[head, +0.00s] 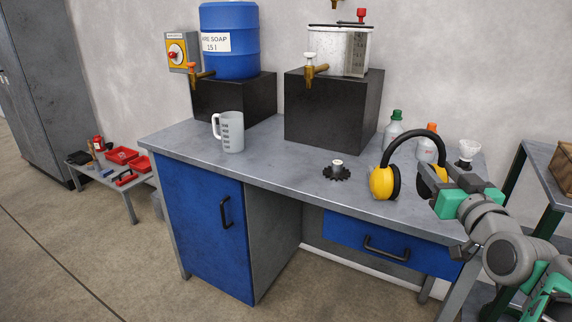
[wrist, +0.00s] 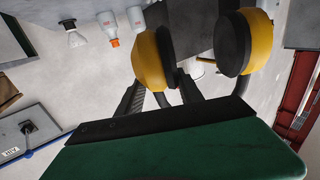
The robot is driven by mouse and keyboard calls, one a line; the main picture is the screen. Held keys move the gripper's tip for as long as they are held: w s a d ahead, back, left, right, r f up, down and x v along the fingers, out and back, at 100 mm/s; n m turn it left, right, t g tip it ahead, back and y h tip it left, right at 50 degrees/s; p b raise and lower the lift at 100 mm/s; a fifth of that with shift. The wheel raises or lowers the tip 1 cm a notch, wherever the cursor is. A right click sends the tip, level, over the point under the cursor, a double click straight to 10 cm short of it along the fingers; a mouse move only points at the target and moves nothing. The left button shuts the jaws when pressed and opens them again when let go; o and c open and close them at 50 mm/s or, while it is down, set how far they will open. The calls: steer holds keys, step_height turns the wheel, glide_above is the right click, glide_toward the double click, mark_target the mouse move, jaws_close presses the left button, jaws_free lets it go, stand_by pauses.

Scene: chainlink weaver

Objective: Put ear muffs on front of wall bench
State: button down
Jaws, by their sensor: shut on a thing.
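The ear muffs (head: 382,182) have yellow cups with black pads and a black headband, and hang above the right part of the grey-topped wall bench (head: 270,160). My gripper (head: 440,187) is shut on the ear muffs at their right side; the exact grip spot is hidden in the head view. In the wrist view, the ear muffs (wrist: 248,45) show both cups beyond the fingers of my gripper (wrist: 165,95). I cannot tell if the lower cup touches the bench top.
A black gear-like part (head: 337,172) lies left of the ear muffs, and a measuring jug (head: 231,133) stands farther left. Bottles (head: 392,128) and a white-topped item (head: 468,152) stand behind. Black blocks (head: 325,110) fill the back. The front strip between jug and gear is clear.

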steer(key=s+d+r+m+h, duration=0.2)
steer(key=s+d+r+h, duration=0.15)
steer(key=d, duration=0.25)
steer(key=shift+n+y, duration=0.3)
steer(key=shift+y, duration=0.15)
steer(key=shift+w+d+f+b, duration=0.4)
steer(key=shift+w+d+f, duration=1.25)
steer(key=shift+f, duration=0.45)
steer(key=shift+w+d+f+b, duration=0.4)
steer(key=shift+w+d+f, duration=1)
steer(key=shift+d+f, duration=0.65)
steer(key=shift+w+d+f+b, duration=0.4)
steer(key=shift+w+d+f, duration=1.2)
steer(key=shift+f, duration=0.6)
steer(key=shift+f, duration=0.15)
steer(key=c, duration=0.8)
jaws_free()
steer(key=shift+o, duration=0.2)
steer(key=shift+s, duration=0.1)
